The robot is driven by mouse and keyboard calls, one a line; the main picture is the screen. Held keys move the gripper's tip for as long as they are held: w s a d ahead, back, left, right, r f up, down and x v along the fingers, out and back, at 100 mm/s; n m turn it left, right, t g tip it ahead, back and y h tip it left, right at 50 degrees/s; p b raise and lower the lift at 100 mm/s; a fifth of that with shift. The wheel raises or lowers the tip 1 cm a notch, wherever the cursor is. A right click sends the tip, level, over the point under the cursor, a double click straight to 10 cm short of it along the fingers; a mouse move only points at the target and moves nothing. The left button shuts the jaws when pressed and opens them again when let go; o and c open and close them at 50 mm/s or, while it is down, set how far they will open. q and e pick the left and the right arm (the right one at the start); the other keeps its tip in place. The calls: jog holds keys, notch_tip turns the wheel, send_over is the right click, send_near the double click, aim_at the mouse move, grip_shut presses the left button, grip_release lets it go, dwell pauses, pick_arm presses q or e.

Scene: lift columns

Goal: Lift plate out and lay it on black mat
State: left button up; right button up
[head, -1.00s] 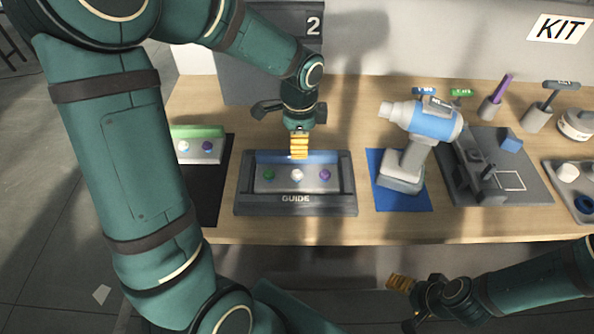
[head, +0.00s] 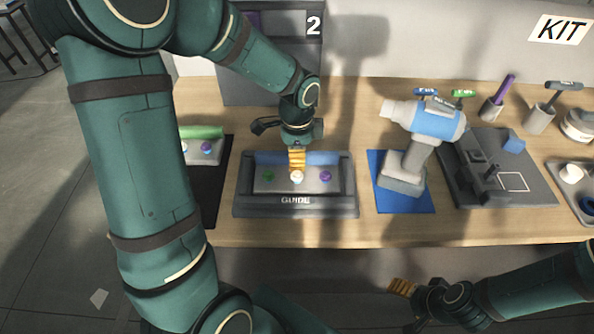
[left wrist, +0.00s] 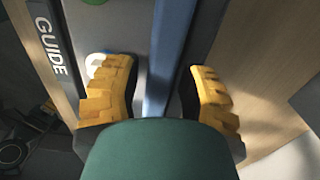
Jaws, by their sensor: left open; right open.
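The plate (head: 268,187) is a grey piece with a raised blue edge and green, white and purple buttons. It lies in the dark tray marked GUIDE (head: 295,211) in the head view. My left gripper (head: 297,176) is open above the plate's middle. In the left wrist view its yellow fingers (left wrist: 160,95) stand on either side of the blue edge (left wrist: 168,50), apart from it. The black mat (head: 208,205) lies left of the tray, partly hidden by my left arm. My right gripper (head: 402,287) is open and empty in front of the table.
A similar plate with a green edge (head: 203,148) lies on the black mat's far part. A blue and white drill (head: 432,122) stands on a blue mat (head: 405,207) right of the tray. A grey fixture board (head: 535,192) lies further right.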

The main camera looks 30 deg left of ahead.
pick_arm(q)
grip_shut()
jog(key=shift+r, duration=0.55)
notch_tip(320, 180, up, 10)
jog(key=p, duration=0.3)
jog(key=shift+f, duration=0.15)
